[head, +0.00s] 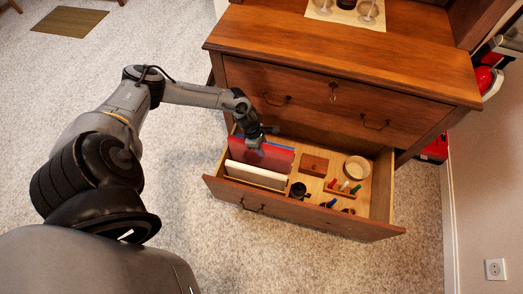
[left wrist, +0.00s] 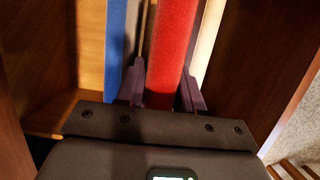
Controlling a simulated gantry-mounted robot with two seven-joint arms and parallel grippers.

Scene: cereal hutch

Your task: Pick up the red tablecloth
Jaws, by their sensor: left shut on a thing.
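The red tablecloth (head: 246,156) stands upright as a folded slab at the left end of the open drawer. It also shows in the left wrist view (left wrist: 172,45) as a thick red band. My left gripper (head: 259,142) reaches down into the drawer from above. Its two fingers (left wrist: 160,92) lie on either side of the red cloth, and it is shut on it. A blue folded cloth (head: 280,145) stands behind the red one and a cream-white one (head: 256,176) in front. The fingertips are partly hidden between the cloths. My right gripper is not in view.
The open drawer (head: 300,211) also holds a small wooden box (head: 314,164), a round bowl (head: 357,168), a dark cup (head: 298,190) and small coloured items in a rack (head: 344,187). The wooden hutch (head: 340,60) rises right behind the drawer. Carpet in front is clear.

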